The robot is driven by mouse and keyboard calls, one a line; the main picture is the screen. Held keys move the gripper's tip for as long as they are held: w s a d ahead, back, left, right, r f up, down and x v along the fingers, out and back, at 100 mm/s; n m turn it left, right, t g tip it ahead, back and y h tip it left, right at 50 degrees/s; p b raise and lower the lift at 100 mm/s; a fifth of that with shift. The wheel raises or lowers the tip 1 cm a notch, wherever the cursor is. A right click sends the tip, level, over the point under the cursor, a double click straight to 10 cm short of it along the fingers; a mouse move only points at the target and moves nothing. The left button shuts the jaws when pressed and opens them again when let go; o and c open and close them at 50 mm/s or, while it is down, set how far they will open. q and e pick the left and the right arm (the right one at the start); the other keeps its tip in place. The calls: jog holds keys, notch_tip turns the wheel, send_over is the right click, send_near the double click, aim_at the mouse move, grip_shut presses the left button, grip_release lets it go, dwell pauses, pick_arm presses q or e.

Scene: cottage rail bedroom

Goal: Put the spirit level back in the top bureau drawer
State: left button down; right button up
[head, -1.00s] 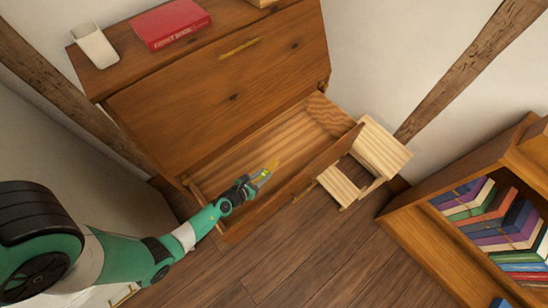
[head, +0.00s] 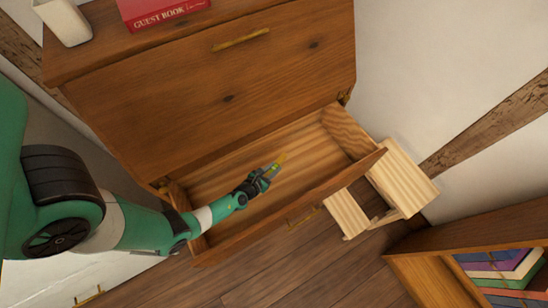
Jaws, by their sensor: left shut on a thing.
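The wooden bureau (head: 205,90) stands at the upper left, with its open drawer (head: 325,187) pulled out below the slanted front. The spirit level (head: 282,158) is a small yellow thing at the tip of my left gripper (head: 270,172). My left gripper is shut on it, over the inside of the open drawer. I cannot tell whether the level touches the drawer floor. Part of the level is hidden by the gripper. My right gripper is not in view.
A red guest book (head: 160,12) and a white container (head: 62,22) are on the bureau top. A small wooden step stool (head: 402,180) stands just right of the drawer. A bookcase (head: 430,268) with several books is at the lower right.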

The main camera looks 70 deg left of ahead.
aim_at(274, 180)
pick_arm(q)
notch_tip(274, 180, down, 10)
jog(key=b, duration=0.9)
jog(key=shift+f, duration=0.1)
jog(key=shift+r, duration=0.2)
jog(key=shift+f, duration=0.2)
jog(key=c, duration=0.7)
grip_release()
jog(key=shift+r, duration=0.1)
